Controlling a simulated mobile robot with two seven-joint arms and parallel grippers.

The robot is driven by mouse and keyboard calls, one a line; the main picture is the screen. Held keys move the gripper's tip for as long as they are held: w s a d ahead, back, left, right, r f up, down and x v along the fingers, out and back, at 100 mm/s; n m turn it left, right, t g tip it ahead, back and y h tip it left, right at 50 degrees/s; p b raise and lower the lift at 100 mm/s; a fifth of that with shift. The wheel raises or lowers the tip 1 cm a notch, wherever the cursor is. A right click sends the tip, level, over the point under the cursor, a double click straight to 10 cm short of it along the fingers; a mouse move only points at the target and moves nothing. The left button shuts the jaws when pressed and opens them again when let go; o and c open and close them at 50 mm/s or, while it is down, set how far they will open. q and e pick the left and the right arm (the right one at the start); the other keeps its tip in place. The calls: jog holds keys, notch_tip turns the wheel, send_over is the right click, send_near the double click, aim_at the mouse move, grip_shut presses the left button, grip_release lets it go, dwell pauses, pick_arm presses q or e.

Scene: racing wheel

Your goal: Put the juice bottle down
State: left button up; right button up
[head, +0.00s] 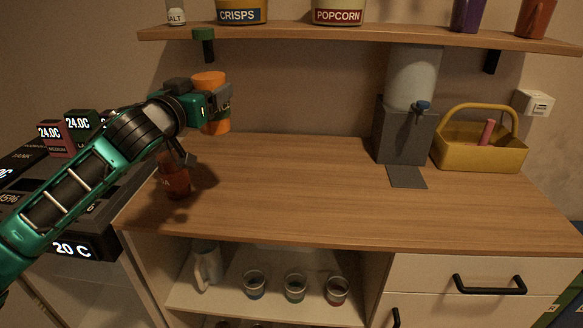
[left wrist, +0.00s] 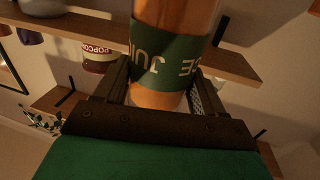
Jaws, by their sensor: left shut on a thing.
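The juice bottle (head: 216,126) is orange with a dark green label and stands roughly upright in the head view, near the back left of the wooden counter (head: 290,190). My left gripper (head: 212,100) is shut around its middle, at the label. In the left wrist view the bottle (left wrist: 170,45) sits between the two fingers, its label lettering upside down. The bottle's base appears at the counter's back edge in the picture, seemingly raised; the exact gap is hard to tell. My right gripper is not in view.
A reddish container (head: 176,182) stands at the counter's left, partly hidden by my arm. A grey dispenser (head: 402,135) and yellow basket (head: 480,157) stand at the back right. A shelf (head: 350,36) hangs above. The counter's middle is clear.

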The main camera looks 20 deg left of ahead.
pick_arm(q)
notch_tip(320, 180, down, 20)
jog(key=b, duration=0.4)
jog(key=shift+r+b, duration=0.1)
jog(key=shift+b, duration=0.2)
jog(key=shift+f, duration=0.25)
jog(key=o, duration=1.5)
jog(key=shift+s, duration=0.1)
